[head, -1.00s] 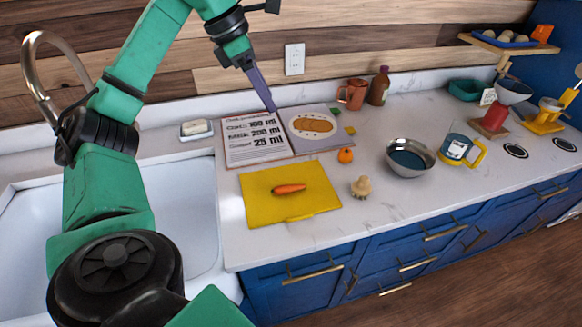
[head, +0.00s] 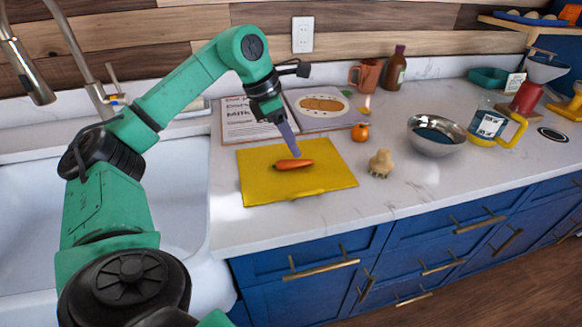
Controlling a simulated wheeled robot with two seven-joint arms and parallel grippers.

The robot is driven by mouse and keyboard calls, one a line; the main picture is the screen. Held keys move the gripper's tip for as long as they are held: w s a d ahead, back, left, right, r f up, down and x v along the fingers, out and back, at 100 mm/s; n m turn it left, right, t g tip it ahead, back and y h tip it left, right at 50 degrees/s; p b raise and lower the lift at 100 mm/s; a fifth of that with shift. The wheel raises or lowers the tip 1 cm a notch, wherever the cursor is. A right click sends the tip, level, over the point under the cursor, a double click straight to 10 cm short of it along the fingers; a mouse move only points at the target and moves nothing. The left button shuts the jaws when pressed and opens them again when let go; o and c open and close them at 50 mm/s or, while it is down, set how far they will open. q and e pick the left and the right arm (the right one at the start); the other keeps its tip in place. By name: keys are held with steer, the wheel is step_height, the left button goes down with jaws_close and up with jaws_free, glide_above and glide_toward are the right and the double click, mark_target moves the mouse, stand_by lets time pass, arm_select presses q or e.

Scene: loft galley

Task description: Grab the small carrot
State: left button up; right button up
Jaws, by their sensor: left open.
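The small orange carrot (head: 293,164) lies flat on the yellow cutting board (head: 262,190) on the counter. My left arm comes in from the left, and my left gripper (head: 296,153) points down just above and behind the carrot. Its purple fingertips are at the carrot's far side; whether they touch it I cannot tell. The gripper is open and seen edge-on. My right gripper is not in the picture.
An open recipe book (head: 318,108) lies behind the board, partly hidden by my arm. A small orange fruit (head: 360,132), a wooden brush-like piece (head: 380,163) and a metal bowl (head: 436,134) stand to the right. The sink (head: 165,190) is at left.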

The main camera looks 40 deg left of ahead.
mark_target(298, 161)
arm_select(q)
steer(key=x, duration=0.5)
steer(key=shift+f, duration=0.15)
jaws_close()
step_height(298, 161, up, 20)
steer(key=p, duration=0.5)
